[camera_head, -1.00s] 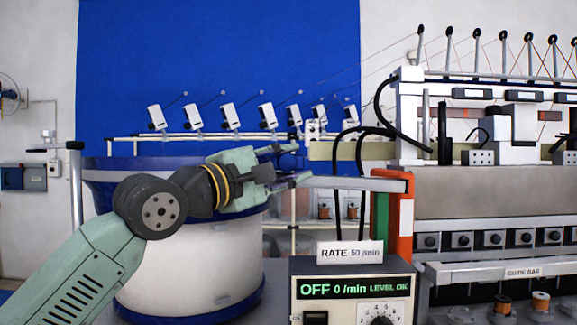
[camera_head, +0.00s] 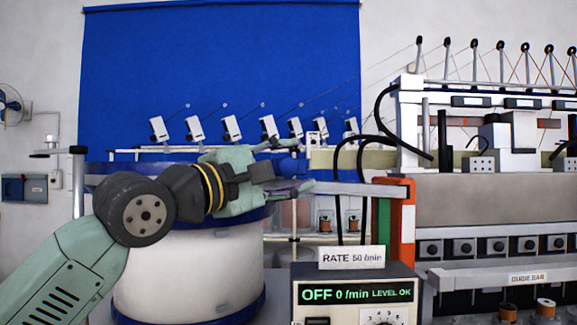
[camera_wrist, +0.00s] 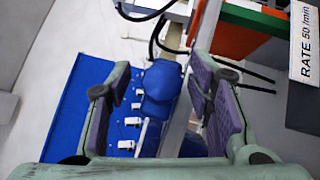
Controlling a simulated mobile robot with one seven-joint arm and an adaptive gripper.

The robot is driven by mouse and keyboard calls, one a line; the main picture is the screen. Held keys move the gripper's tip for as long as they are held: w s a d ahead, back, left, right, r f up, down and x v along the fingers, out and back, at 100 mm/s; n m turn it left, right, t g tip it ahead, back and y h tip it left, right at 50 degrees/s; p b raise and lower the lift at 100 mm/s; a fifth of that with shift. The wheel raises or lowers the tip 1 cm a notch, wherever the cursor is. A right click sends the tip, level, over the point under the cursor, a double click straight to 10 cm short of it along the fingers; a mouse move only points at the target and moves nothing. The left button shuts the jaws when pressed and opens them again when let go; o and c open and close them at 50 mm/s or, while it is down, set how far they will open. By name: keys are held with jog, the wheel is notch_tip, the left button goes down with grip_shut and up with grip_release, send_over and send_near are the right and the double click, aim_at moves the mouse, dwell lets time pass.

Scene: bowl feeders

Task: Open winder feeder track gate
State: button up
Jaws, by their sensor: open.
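The bowl feeder is a white drum (camera_head: 190,265) with a dark blue rim, partly hidden behind my arm. A grey track (camera_head: 350,189) runs from it to the right, towards an orange and green end piece. A blue rounded part (camera_head: 291,166), possibly the gate or its handle, sits by the track. My gripper (camera_head: 299,165) is open, with its fingers above and below this blue part in the head view. In the wrist view the blue part (camera_wrist: 162,80) shows between the two purple-padded fingers of my gripper (camera_wrist: 160,88). I cannot tell whether they touch it.
A control box (camera_head: 355,291) reads OFF, 0 /min, LEVEL OK, with a RATE 50 /min sign (camera_head: 351,257) on top. Black cables (camera_head: 338,190) loop close to the right of my gripper. The winding machine (camera_head: 490,195) fills the right side.

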jog(key=v, duration=1.2)
jog(key=shift+a, duration=0.1)
